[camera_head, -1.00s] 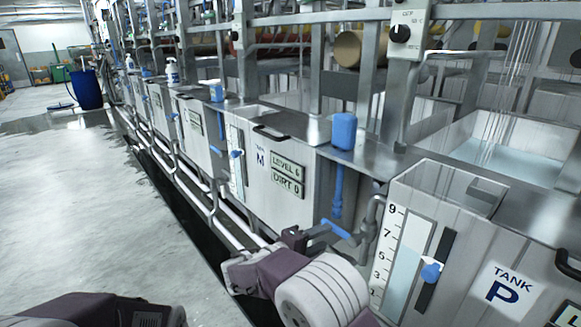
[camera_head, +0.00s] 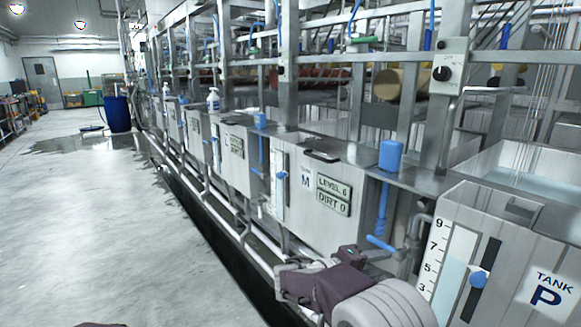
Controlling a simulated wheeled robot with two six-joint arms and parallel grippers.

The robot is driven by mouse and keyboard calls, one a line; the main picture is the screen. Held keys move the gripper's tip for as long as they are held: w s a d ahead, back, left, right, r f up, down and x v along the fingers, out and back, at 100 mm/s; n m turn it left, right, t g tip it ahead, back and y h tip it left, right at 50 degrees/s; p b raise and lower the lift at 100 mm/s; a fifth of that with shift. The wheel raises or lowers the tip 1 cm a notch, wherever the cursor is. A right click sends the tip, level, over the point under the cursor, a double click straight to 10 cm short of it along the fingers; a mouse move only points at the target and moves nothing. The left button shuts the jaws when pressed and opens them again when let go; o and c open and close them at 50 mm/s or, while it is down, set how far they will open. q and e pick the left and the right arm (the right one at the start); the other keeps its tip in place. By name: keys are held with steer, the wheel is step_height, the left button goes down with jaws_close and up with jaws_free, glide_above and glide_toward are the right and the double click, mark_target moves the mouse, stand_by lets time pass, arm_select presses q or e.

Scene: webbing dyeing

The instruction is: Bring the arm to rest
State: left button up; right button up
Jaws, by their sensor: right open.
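My right arm comes in at the bottom, with a pale ribbed section and a purple link. Its gripper (camera_head: 362,254) is small and partly hidden behind my own purple link; it is open, with nothing seen in it. It shows just in front of the pipework between tank M (camera_head: 290,215) and tank P (camera_head: 505,270), close to a blue valve handle (camera_head: 381,243). I cannot tell whether it touches the handle. Of my left arm only a sliver of purple shows at the bottom left edge; its gripper is out of view.
The row of steel tanks runs back to the left, with pale pipes (camera_head: 236,236) along its foot above a dark channel. A blue barrel (camera_head: 117,113) stands by a wet patch far left. The grey floor (camera_head: 85,235) on the left is open.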

steer(key=s+d+f+m+g+y, duration=0.35)
steer(key=s+d+f+g, duration=0.3)
steer(key=s+d, duration=0.5)
steer(key=s+a+f+m+y, duration=0.2)
steer(key=s+a+f+y, duration=0.8)
steer(key=s+a+f, duration=0.4)
step_height(320, 180, up, 30)
steer(key=w+n+p, duration=0.1)
steer(key=p, duration=2.7)
steer(key=shift+w+a+f+t+p, duration=0.2)
steer(key=shift+w+a+t+p, duration=0.15)
steer(key=shift+a+t, duration=0.1)
steer(key=shift+y, duration=0.25)
